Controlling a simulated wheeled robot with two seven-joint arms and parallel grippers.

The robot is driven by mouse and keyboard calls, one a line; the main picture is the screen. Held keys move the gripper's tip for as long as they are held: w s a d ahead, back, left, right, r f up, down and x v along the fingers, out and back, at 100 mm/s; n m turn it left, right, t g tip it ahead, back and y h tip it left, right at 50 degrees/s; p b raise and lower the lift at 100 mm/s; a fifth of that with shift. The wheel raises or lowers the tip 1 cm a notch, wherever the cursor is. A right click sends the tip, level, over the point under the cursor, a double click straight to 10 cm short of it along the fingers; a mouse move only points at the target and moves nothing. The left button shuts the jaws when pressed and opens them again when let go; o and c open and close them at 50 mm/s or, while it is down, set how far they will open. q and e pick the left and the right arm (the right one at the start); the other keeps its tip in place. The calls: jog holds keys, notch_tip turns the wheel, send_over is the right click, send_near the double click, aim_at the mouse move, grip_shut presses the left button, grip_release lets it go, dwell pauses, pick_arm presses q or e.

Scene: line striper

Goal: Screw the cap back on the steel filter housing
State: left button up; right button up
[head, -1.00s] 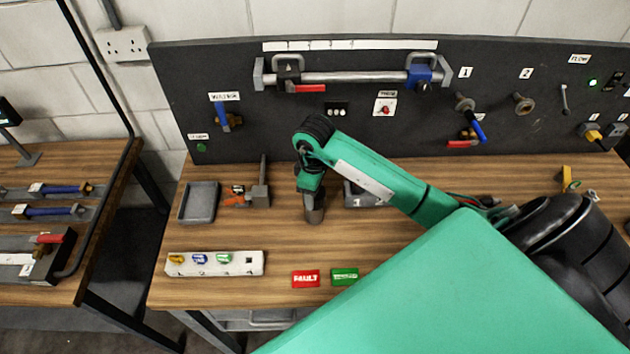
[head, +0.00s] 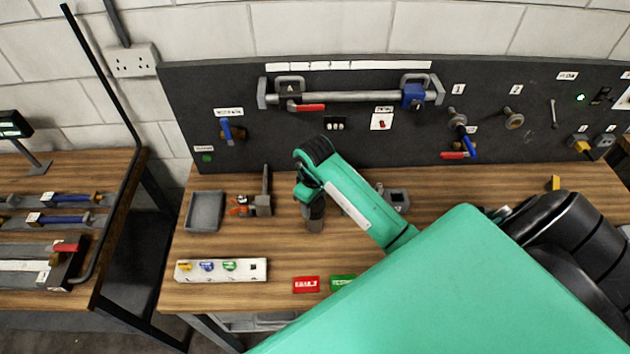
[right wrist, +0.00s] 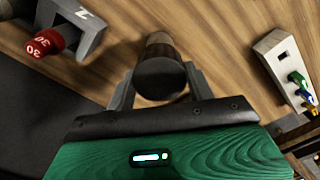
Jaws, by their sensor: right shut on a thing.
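The steel filter housing (head: 315,225) stands upright on the bench as a short cylinder. In the right wrist view its side (right wrist: 158,40) shows just beyond the dark round cap (right wrist: 160,78). My right gripper (head: 314,206) points down over the housing from above. In the right wrist view my right gripper (right wrist: 160,88) has one finger on each side of the cap and is shut on it. The cap appears in line with the housing; the seam between them is hidden, so I cannot tell how they seat. My left gripper is not in view.
A grey tray (head: 205,211) and a small grey vice-like tool (head: 262,205) stand left of the housing. A white strip with coloured plugs (head: 221,270) and a red FAULT tag (head: 306,285) lie in front. A grey holder (head: 397,200) stands to the right. The black panel (head: 350,150) rises behind.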

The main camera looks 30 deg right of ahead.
jog(key=shift+a, duration=0.35)
jog(key=shift+d+f, duration=0.1)
jog(key=o, duration=1.3)
jog(key=shift+c, duration=0.2)
jog(key=shift+c, duration=0.7)
jog(key=shift+d, duration=0.1)
